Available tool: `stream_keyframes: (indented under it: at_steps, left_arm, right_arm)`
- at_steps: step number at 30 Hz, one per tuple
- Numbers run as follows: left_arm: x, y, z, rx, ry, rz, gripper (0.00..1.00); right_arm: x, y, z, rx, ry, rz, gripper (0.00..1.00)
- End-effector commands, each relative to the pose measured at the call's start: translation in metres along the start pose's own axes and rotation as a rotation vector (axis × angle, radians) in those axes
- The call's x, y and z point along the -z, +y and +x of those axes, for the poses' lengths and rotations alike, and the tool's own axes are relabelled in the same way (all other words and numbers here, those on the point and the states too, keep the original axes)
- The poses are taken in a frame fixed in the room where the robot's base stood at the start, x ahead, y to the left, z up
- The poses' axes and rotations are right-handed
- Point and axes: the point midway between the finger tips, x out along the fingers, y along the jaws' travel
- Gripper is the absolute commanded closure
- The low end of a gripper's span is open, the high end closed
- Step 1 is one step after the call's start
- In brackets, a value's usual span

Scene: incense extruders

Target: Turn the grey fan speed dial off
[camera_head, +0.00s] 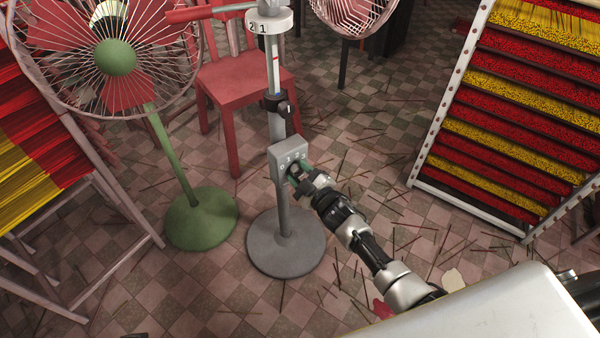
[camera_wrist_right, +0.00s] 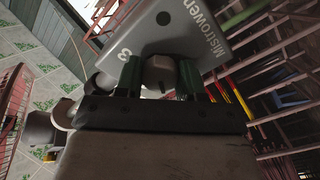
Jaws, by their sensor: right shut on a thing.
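The grey fan's control box (camera_head: 289,150) sits partway up its grey pole, with small numbers printed on its face. My right gripper (camera_head: 300,174) is at the lower front of this box and covers most of the dial. In the right wrist view the box (camera_wrist_right: 205,35) shows a "3" and lettering. The grey dial (camera_wrist_right: 158,72) there sits between the two dark green fingers of my right gripper (camera_wrist_right: 160,80), which are shut on it. The dial's pointing direction cannot be told. My left gripper is not in view.
The grey fan's round base (camera_head: 285,250) stands on the tiled floor. A green fan (camera_head: 117,57) on a green stand is to its left, with a red chair (camera_head: 235,85) behind. Racks of red and yellow sticks (camera_head: 510,120) stand at both sides. Loose sticks litter the floor.

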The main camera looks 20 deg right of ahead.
Motion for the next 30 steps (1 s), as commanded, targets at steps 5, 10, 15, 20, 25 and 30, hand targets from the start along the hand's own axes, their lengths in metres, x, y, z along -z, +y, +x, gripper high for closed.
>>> stream_keyframes:
  at_steps: [5, 10, 15, 20, 25, 30]
  left_arm:
    - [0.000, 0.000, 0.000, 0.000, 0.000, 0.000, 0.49]
    - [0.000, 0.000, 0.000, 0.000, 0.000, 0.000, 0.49]
    - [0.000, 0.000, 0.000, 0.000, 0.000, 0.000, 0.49]
    - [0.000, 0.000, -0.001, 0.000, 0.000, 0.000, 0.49]
    - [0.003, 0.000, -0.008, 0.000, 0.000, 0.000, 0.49]
    - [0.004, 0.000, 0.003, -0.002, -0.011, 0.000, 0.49]
  right_arm:
    - [-0.001, -0.001, -0.001, 0.002, -0.001, -0.004, 0.85]
    - [-0.001, -0.001, -0.001, 0.002, -0.001, -0.003, 0.39]
    - [0.000, -0.001, 0.000, 0.001, -0.001, -0.002, 0.36]
    - [0.000, 0.000, -0.003, 0.001, -0.001, -0.001, 0.36]
    - [0.001, 0.000, -0.025, 0.003, -0.003, 0.000, 0.36]
    - [0.001, 0.001, -0.061, 0.003, -0.003, -0.001, 0.36]
